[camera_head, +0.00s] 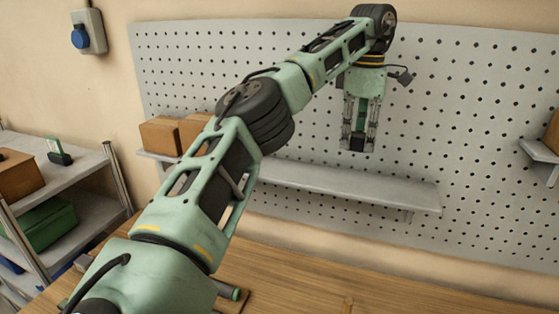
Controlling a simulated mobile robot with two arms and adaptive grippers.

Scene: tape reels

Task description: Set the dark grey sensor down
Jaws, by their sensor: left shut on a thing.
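My left gripper (358,138) points down at the upper middle, in front of the perforated board and above the long grey wall shelf (330,185). It is shut on a small dark grey thing at its fingertips, which fits the dark grey sensor (353,144). The fingers hide most of it. A gap shows between the fingertips and the shelf in the picture, but I cannot tell whether they are right over the shelf. My right gripper is not in view.
Cardboard boxes (160,136) stand at the shelf's left end; the rest of its top looks clear. A perforated board (470,130) backs it. A wooden bench (330,285) lies below. A rack (85,170) stands left, and a small shelf (540,152) sits right.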

